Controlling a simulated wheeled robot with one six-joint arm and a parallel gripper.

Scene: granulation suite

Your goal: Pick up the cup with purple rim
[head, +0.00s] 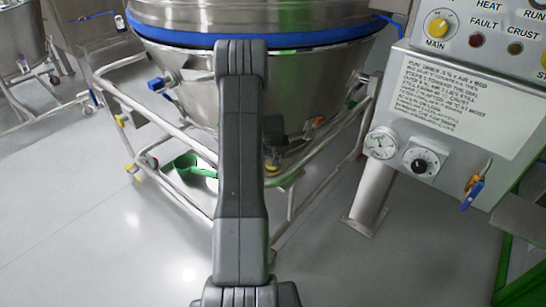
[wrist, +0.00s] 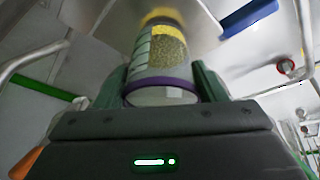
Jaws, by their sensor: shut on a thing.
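The cup with the purple rim (wrist: 162,86) shows in the wrist view between the fingers of my gripper (wrist: 162,82). It is a clear cup with marks on its side, grainy yellowish contents and a yellow band at its far end. The purple rim is at the end nearest the wrist camera. The dark green fingers are shut on it from both sides.
A large steel vessel (head: 300,75) with a blue band (head: 185,34) stands on a tubular frame (head: 180,187) ahead. A control panel (head: 455,100) with a gauge, knobs and a blue-handled valve is at right. A green scoop-like item (head: 187,164) is near the frame. Floor (head: 110,225) at left is clear.

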